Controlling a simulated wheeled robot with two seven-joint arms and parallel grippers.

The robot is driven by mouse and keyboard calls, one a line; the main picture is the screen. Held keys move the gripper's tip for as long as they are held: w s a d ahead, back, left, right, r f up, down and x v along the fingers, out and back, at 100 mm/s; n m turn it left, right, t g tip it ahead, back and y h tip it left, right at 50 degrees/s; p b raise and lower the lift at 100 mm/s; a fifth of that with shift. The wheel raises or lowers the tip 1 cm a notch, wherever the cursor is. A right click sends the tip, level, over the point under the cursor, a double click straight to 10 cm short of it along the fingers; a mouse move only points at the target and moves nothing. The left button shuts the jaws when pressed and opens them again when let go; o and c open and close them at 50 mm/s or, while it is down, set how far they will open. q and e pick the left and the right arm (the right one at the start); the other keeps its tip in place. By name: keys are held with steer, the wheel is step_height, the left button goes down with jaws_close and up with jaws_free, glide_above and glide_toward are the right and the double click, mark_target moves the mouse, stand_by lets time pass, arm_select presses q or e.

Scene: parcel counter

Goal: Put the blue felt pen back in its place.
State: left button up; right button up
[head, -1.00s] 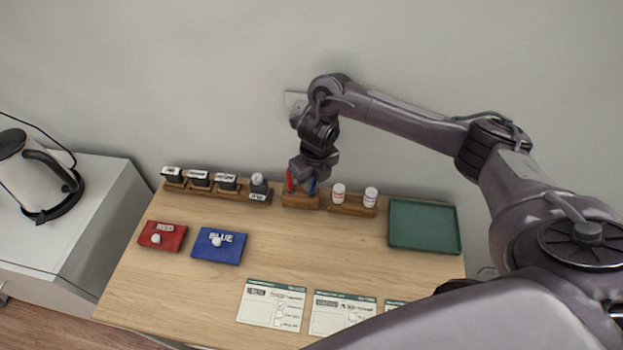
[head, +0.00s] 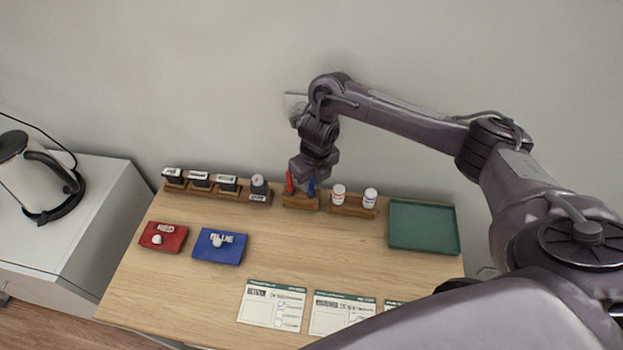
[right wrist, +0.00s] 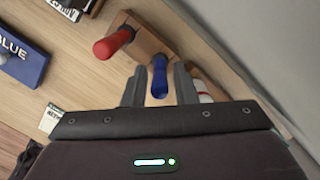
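The blue felt pen (head: 311,187) stands upright in the small wooden pen holder (head: 300,203), to the right of the red pen (head: 289,183). My right gripper (head: 309,182) is directly over the holder. In the right wrist view, the blue pen (right wrist: 159,80) is between its two fingers (right wrist: 159,90), with a narrow gap on each side, so the gripper looks open around it. The pen's lower end is at the holder (right wrist: 148,42). My left gripper is in neither view.
A stamp rack (head: 228,194) is left of the holder and a rack with two white bottles (head: 353,211) is right of it. A green tray (head: 423,226), red pad (head: 163,237), blue pad (head: 219,246) and paper forms (head: 272,305) lie on the counter.

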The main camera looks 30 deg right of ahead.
steer(key=shift+s+r+p, duration=0.15)
steer(key=shift+r+p, duration=0.7)
steer(key=shift+r, duration=0.3)
steer(key=shift+s+r+p, duration=0.1)
steer(key=shift+r+p, duration=0.7)
steer(key=shift+r, duration=0.35)
steer(key=shift+f, duration=0.1)
steer(key=o, duration=0.6)
steer(key=shift+c, duration=0.2)
step_height(320, 180, up, 8)
steer(key=p, duration=0.2)
steer(key=shift+s+p, duration=0.3)
steer(key=shift+s, duration=0.15)
steer(key=shift+f, duration=0.15)
